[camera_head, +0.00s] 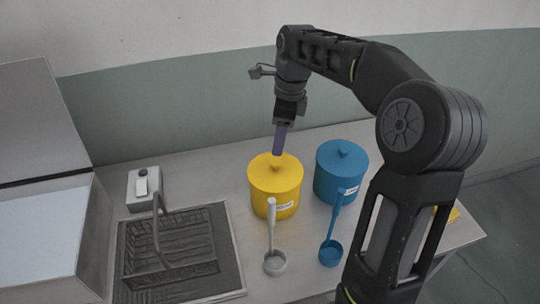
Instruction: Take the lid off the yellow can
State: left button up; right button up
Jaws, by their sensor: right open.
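The yellow can (272,197) stands upright on the table with its yellow lid (262,173) on top. The lid has a small knob in its middle. My right gripper (279,148) points down directly above the lid, with its fingertips close to the knob. Its jaws are open, and the fingers hide part of the knob area. I cannot tell whether they touch the knob. My left gripper is not in view.
A blue lidded can (327,190) stands just right of the yellow one. A grey ladle (272,240) and a blue ladle (331,235) are in front. A dark basket (185,275), a switch box (145,195) and an open tank (50,240) are on the left.

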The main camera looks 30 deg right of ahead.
aim_at(276, 162)
jog(key=shift+s+r, duration=0.1)
jog(key=shift+s, duration=0.1)
jog(key=shift+w+a+f, duration=0.1)
jog(key=shift+f, duration=0.6)
jog(key=shift+w+a+f, duration=0.1)
jog(key=shift+f, duration=0.55)
jog(key=shift+f+p, duration=0.35)
jog(key=shift+f, duration=0.05)
jog(key=f, duration=0.2)
jog(key=f+p, duration=0.1)
jog(key=f, duration=0.1)
jog(key=shift+w+a+f, duration=0.1)
jog(key=shift+w+f, duration=0.1)
jog(key=shift+c, duration=0.5)
grip_shut()
